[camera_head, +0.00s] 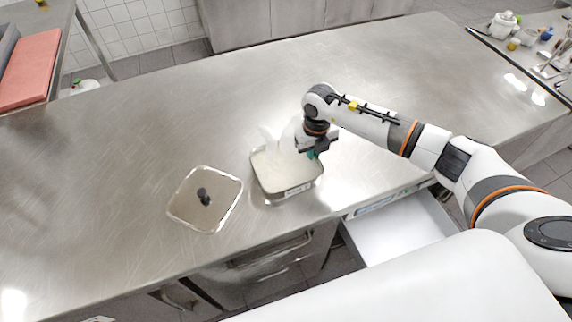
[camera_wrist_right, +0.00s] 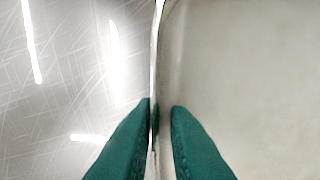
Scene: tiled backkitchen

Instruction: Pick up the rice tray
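The rice tray (camera_head: 287,189) is a rectangular metal pan with pale contents on the steel counter, right of a separate lid. My right gripper (camera_head: 311,154) points down at the tray's right edge. In the right wrist view, its green fingers (camera_wrist_right: 161,108) straddle the thin tray rim (camera_wrist_right: 156,60), one outside and one inside. They are close together, shut about the rim, with only a narrow strip visible beside the inner finger. The tray's interior (camera_wrist_right: 250,80) fills the right of that view. My left gripper is not in view.
A rectangular lid with a black knob (camera_head: 204,196) lies left of the tray. An open white drawer (camera_head: 400,232) juts out below the counter's front edge. A red board (camera_head: 30,70) is at the far left and small kitchenware (camera_head: 513,43) at the far right. The counter (camera_head: 140,130) is otherwise clear.

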